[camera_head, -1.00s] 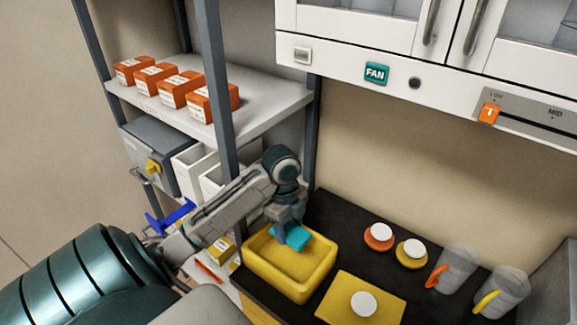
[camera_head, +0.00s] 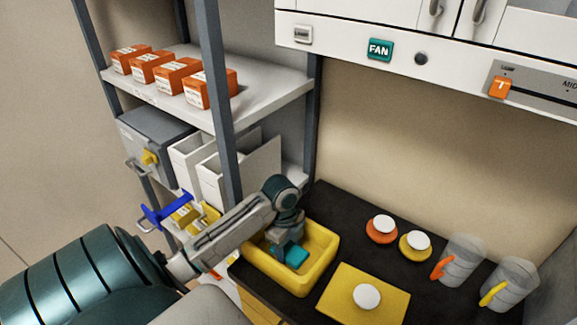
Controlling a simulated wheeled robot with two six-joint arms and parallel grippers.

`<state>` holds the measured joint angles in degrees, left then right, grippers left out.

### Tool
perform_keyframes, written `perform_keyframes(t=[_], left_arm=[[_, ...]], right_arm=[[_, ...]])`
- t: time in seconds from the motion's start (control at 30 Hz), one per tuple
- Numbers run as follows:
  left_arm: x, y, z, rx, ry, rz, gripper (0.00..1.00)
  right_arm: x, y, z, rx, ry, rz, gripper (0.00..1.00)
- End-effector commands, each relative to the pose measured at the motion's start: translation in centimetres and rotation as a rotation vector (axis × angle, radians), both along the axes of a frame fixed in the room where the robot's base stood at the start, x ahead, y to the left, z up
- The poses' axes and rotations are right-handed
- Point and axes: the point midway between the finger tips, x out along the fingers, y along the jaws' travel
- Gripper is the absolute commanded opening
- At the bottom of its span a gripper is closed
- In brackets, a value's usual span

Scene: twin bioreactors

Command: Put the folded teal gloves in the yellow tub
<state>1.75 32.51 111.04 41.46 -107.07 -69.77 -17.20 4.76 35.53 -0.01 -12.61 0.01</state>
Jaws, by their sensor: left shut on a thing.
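The folded teal gloves (camera_head: 296,256) are a small teal bundle inside the walls of the yellow tub (camera_head: 321,272), low over its floor. I cannot tell whether they touch the floor. The tub stands on the black counter at the lower middle. My left gripper (camera_head: 286,248) reaches down into the tub from above and is shut on the gloves, partly hiding them. My right gripper is out of view.
A yellow board (camera_head: 341,296) with a white round piece (camera_head: 367,296) lies right of the tub. Orange (camera_head: 382,231) and yellow (camera_head: 415,246) pieces with white tops stand behind it. Clear jugs (camera_head: 459,260) stand further right.

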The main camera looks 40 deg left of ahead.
Motion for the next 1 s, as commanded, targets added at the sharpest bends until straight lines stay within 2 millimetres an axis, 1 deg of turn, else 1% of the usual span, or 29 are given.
perform_keyframes(t=[0.23, 0.27, 0.3, 0.37, 0.63, 0.77, 0.87, 1.0], left_arm=[[0.0, 0.0, -0.3, 0.000, 0.000, 0.000, 0.34], [0.0, 0.0, -0.3, 0.000, 0.000, 0.000, 0.57], [0.0, 0.0, -0.2, 0.000, 0.000, -0.001, 0.65], [0.0, 0.0, -0.2, 0.000, 0.000, -0.001, 0.77], [0.0, 0.0, -0.2, 0.000, 0.000, -0.001, 0.77], [0.1, 0.1, 0.5, 0.001, -0.003, -0.002, 0.77], [0.1, 0.3, 2.0, 0.003, -0.005, -0.002, 0.77], [0.0, 0.8, 5.0, 0.006, -0.005, -0.002, 0.77]], right_arm=[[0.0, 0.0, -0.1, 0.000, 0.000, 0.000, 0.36], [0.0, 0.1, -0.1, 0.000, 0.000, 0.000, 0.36], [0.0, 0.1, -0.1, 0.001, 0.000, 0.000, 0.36], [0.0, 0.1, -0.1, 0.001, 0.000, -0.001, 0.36], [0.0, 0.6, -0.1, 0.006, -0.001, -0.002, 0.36], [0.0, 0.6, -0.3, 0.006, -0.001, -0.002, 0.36], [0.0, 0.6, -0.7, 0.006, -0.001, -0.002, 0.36], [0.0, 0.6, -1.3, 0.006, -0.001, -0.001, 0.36]])
